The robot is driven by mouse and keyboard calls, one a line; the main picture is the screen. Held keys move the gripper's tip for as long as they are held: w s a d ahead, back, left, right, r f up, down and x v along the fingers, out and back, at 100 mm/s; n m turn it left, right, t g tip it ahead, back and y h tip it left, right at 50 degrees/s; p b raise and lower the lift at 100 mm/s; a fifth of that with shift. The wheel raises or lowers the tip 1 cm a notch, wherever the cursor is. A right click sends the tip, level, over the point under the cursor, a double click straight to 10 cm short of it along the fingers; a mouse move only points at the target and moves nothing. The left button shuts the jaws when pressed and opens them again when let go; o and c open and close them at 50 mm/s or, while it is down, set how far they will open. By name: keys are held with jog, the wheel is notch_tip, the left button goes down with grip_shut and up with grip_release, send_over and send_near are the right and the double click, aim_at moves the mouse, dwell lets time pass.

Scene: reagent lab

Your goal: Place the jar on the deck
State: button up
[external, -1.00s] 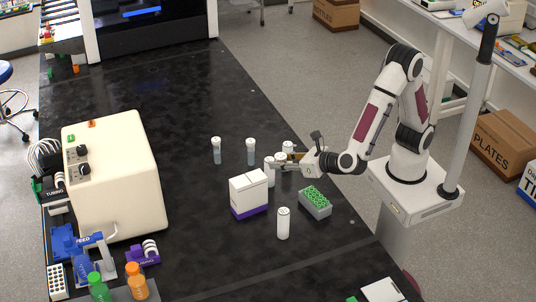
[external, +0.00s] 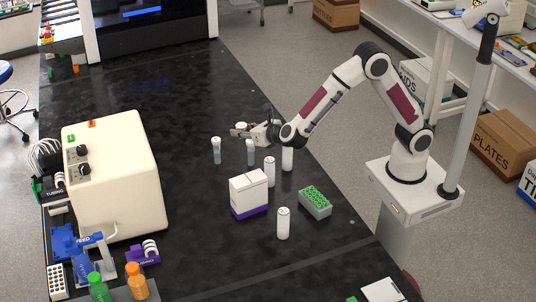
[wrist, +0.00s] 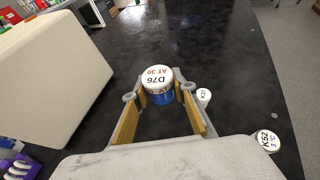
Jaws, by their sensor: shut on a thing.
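The jar (wrist: 156,82) has a white lid marked D76 AT 30 and a blue body. It sits between the fingers of my gripper (wrist: 155,95), which is shut on it. In the external view, my gripper (external: 238,132) reaches over the black bench, and only the jar's white lid (external: 241,125) shows at the fingers. The jar's lower body is hidden there, and I cannot tell its height above the bench. No part is labelled as a deck; a dark machine (external: 165,22) with a blue light strip stands at the bench's far end.
White-lidded containers stand near the gripper: two bluish ones (external: 217,152) (external: 250,154) and two white ones (external: 269,173) (external: 288,160). Another white one (external: 283,224), a white-and-purple box (external: 249,193) and a green-topped rack (external: 315,203) are nearer. A cream machine (external: 118,180) stands left. The bench beyond is clear.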

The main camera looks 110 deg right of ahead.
jog(key=s+d+m+g, duration=0.1)
jog(key=s+d, duration=0.2)
jog(key=d, duration=0.7)
jog(key=s+d+m+g+h, duration=0.1)
jog(key=s+d, duration=0.2)
jog(key=d, duration=0.8)
jog(key=s+d+m+g, duration=0.1)
jog(key=s+d, duration=0.2)
jog(key=d, duration=0.7)
notch_tip(320, 180, down, 10)
jog(key=shift+a+f, duration=0.15)
jog(key=shift+f, duration=0.05)
jog(key=shift+f, duration=0.1)
jog(key=shift+f, duration=3.05)
jog(key=shift+f, duration=1.85)
jog(key=shift+f, duration=0.2)
